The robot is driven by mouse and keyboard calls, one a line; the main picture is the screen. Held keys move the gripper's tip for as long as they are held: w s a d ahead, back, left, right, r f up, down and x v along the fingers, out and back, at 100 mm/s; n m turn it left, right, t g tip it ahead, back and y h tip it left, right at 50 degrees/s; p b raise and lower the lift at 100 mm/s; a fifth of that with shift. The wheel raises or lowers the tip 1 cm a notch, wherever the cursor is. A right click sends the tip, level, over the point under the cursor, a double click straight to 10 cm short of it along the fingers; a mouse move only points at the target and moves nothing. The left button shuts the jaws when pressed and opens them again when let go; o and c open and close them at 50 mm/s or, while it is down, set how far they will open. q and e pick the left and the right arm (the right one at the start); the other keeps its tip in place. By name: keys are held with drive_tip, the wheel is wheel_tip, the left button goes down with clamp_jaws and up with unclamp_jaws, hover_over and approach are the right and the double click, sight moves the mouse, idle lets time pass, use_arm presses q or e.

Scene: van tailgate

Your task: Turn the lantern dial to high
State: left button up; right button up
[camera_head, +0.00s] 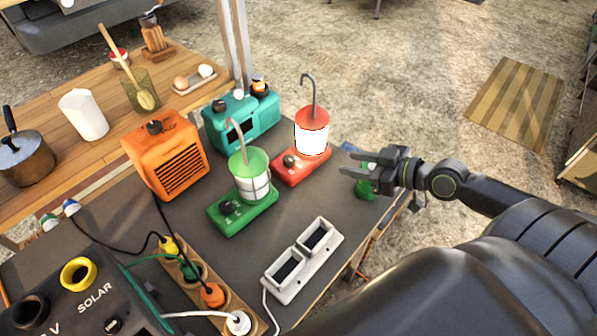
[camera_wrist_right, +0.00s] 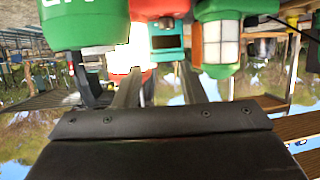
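A red lantern (camera_head: 312,138) with a bright white body and a hooked handle stands on a red base, which has a dark round dial (camera_head: 290,160) on its front left. A green lantern (camera_head: 249,175) with a pale caged body stands to its left on a green base with a dark dial (camera_head: 232,208). My right gripper (camera_head: 348,159) is just right of the red lantern, its fingers apart and pointing left, with nothing between them. In the right wrist view, the fingers (camera_wrist_right: 158,88) are also apart, and the scene appears upside down. My left gripper is not in view.
A green object (camera_head: 362,188) sits partly hidden beneath my right gripper at the table's right edge. A teal radio (camera_head: 241,119) and an orange heater-like box (camera_head: 166,155) stand behind and left. A white two-socket unit (camera_head: 303,262) lies in front. Cables run at lower left.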

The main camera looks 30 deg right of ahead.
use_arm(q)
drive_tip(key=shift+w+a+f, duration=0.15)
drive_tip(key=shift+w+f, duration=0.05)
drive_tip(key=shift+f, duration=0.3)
use_arm(e)
approach(291, 159)
drive_tip(key=x, duration=0.9)
drive_tip(key=c, duration=0.7)
drive_tip(key=shift+r+p, duration=0.15)
drive_tip(key=shift+p, duration=0.35)
drive_tip(key=m+h+p, duration=0.1)
drive_tip(key=h+p, duration=0.1)
drive_tip(key=p, duration=0.1)
drive_tip(key=m+t+h+p, duration=0.1)
drive_tip(key=m+h+p, duration=0.1)
drive_tip(key=p, duration=0.2)
drive_tip(key=shift+a+r+m, duration=0.1)
drive_tip(key=shift+a+m, duration=0.1)
drive_tip(key=shift+m, duration=0.1)
use_arm(q)
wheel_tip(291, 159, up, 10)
drive_tip(key=p, duration=0.1)
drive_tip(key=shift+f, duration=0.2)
use_arm(e)
drive_tip(key=shift+a+f+m+h, duration=0.1)
drive_tip(key=shift+f+m+h, duration=0.2)
drive_tip(key=shift+h, duration=0.1)
